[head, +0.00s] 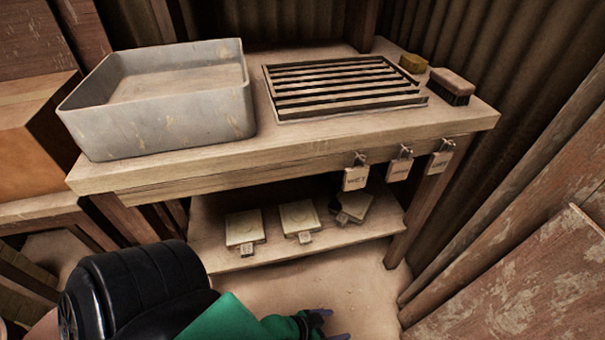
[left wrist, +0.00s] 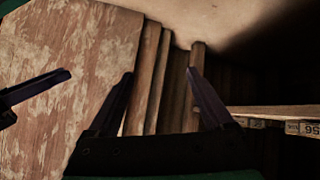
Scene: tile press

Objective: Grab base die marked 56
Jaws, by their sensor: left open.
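In the left wrist view a tag (left wrist: 306,128) at the right edge bears inverted, partly cut digits with a 5 and a 6. My left gripper (head: 328,325) is open and empty, low in front of the shelf; its spread fingers show in the left wrist view (left wrist: 160,74). A dark finger-like part enters that view's left edge.
The bench top holds a grey basin (head: 170,125), a slatted rack (head: 340,85), a sponge (head: 413,63) and a brush (head: 452,84). Three tags, one reading WET (head: 355,179), hang from its front edge. A bench leg and leaning boards (head: 510,290) stand right.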

